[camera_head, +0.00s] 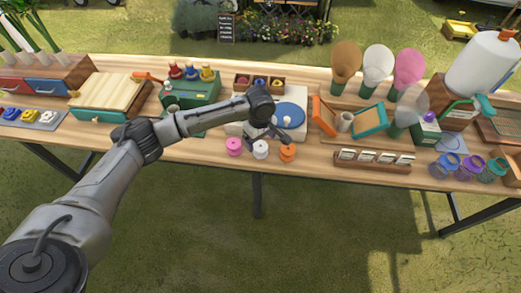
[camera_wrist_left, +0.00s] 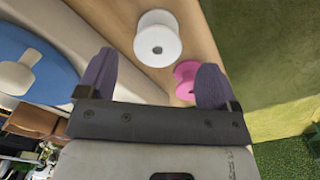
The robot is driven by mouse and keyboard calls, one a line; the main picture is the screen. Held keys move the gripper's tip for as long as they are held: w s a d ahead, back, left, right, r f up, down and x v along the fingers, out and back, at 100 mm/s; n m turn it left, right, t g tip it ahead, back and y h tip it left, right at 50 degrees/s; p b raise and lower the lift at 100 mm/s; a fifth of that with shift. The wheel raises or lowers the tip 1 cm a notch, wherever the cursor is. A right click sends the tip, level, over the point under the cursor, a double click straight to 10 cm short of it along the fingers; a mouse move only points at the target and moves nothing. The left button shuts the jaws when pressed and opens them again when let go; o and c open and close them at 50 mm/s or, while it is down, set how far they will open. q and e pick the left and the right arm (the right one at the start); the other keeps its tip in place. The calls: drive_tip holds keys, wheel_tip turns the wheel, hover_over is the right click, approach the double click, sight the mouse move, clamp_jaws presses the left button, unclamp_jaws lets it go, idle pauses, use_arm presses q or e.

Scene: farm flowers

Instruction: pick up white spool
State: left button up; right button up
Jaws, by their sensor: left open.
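The white spool (camera_head: 260,150) stands near the front edge of the table, between a pink spool (camera_head: 233,147) and an orange spool (camera_head: 288,153). My left gripper (camera_head: 266,134) is just above and behind the white spool. In the left wrist view the white spool (camera_wrist_left: 157,34) is beyond the gap between the open fingers of the left gripper (camera_wrist_left: 155,82), apart from both. The pink spool (camera_wrist_left: 184,78) shows beside one finger and is partly hidden by it. My right gripper is not in view.
A white box with a blue disc (camera_head: 289,115) stands behind the spools. A wooden rack (camera_head: 372,161) stands to the right. The table's front edge (camera_head: 215,159) is close to the spools.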

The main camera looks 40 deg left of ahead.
sight(260, 146)
use_arm(q)
wheel_tip(260, 146, down, 4)
drive_tip(key=shift+w+f+b, duration=0.1)
drive_tip(key=shift+w+b, duration=0.05)
drive_tip(key=shift+b, duration=0.75)
drive_tip(key=shift+f, duration=0.45)
drive_tip(key=shift+r, duration=0.1)
drive_tip(key=c, duration=1)
